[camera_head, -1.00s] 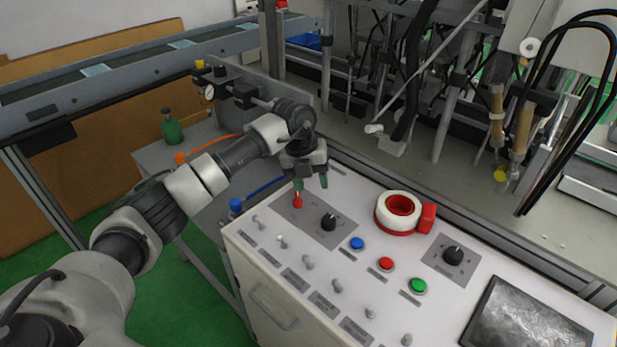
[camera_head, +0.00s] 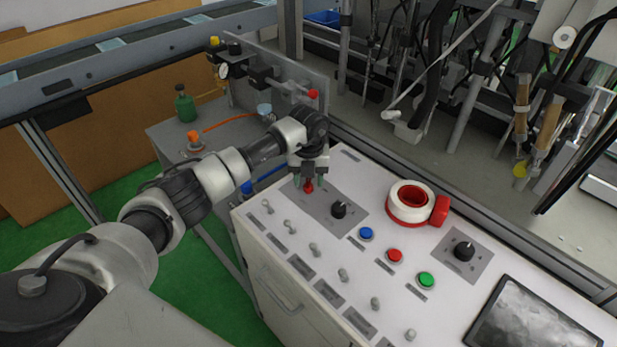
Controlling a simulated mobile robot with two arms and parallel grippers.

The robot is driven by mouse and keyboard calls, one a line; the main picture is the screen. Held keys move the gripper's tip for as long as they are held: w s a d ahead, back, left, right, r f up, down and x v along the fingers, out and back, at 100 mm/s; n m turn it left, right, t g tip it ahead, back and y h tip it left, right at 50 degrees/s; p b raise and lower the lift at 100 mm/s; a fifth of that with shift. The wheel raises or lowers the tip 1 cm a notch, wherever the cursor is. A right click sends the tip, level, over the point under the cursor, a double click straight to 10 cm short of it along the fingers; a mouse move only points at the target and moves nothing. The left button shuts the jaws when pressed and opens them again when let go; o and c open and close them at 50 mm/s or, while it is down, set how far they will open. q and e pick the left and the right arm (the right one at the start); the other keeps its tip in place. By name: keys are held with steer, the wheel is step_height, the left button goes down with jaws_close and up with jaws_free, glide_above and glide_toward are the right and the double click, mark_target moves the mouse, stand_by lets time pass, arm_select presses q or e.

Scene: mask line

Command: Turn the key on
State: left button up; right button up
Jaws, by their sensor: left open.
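The red key (camera_head: 308,187) stands on a grey plate at the far left corner of the white control panel (camera_head: 290,225). My left gripper (camera_head: 310,183) is open and points down over it, with its fingertips about level with the key, one on each side in this view. I cannot tell whether the fingers touch it. A black rotary knob (camera_head: 339,209) sits on the same plate, to the right of the key. My right gripper does not show.
Blue (camera_head: 366,233), red (camera_head: 395,256) and green (camera_head: 426,279) buttons, a second black knob (camera_head: 464,250), several toggle switches and a screen (camera_head: 535,322) are to the right and front. Machine rods stand behind.

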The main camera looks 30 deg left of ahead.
arm_select(q)
steer(key=shift+f, duration=0.2)
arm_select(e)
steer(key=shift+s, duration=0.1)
arm_select(q)
steer(key=shift+c, duration=0.3)
steer(key=c, duration=0.8)
steer(key=shift+o, duration=0.2)
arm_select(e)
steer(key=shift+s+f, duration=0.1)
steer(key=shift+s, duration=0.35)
